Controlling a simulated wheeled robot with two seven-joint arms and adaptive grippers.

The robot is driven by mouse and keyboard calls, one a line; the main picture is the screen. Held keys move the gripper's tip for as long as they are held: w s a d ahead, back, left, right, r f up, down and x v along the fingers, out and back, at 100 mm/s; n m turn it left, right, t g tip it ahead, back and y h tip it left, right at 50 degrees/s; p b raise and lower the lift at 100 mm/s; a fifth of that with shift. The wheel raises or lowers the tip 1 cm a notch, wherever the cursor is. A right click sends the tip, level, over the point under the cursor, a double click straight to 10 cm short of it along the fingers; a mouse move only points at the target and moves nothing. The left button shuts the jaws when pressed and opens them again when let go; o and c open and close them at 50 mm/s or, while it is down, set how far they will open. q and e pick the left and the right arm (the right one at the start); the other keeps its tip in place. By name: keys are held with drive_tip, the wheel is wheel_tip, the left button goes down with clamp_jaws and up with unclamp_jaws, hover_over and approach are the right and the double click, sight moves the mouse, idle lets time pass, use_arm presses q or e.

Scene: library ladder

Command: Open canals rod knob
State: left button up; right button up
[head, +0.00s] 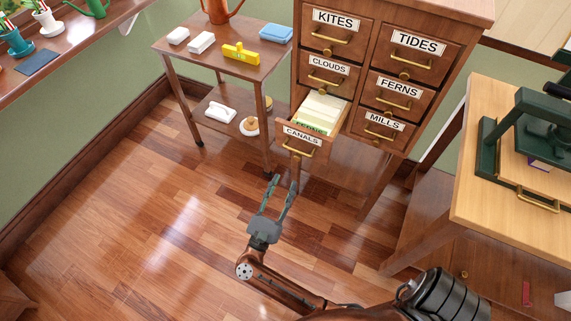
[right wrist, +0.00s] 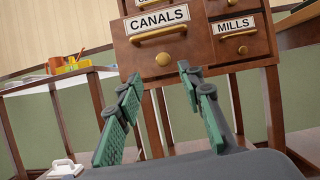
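The CANALS drawer (head: 279,131) is pulled out of the wooden card cabinet, with cards (head: 320,112) showing inside. Its front, with label, brass handle (right wrist: 158,34) and small round brass rod knob (right wrist: 162,59) below the handle, fills the top of the right wrist view. My right gripper (head: 283,181) is open and empty, in front of and below the drawer front in the head view. In the right wrist view its green-padded fingers (right wrist: 158,77) stand apart, with the knob appearing between and just above the tips. I see no contact. My left gripper is not in view.
Other labelled drawers, such as CLOUDS (head: 312,78) and MILLS (head: 367,128), are shut. A small two-tier side table (head: 188,60) stands left of the cabinet. A light wooden table (head: 475,195) with a green press (head: 488,150) is at right. The floor in front is clear.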

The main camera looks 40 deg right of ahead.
sight(297, 160)
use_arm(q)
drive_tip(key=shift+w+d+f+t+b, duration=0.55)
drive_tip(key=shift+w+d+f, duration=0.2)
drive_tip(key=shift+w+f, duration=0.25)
use_arm(e)
drive_tip(key=shift+m, duration=0.4)
drive_tip(key=x, duration=0.7)
drive_tip(key=shift+d+r, duration=0.15)
drive_tip(key=shift+d, duration=0.3)
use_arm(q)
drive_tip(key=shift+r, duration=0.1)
use_arm(e)
drive_tip(key=shift+c, duration=0.5)
clamp_jaws()
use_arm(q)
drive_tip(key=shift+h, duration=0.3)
use_arm(e)
drive_tip(key=shift+s+g, duration=0.1)
drive_tip(key=shift+g, duration=0.3)
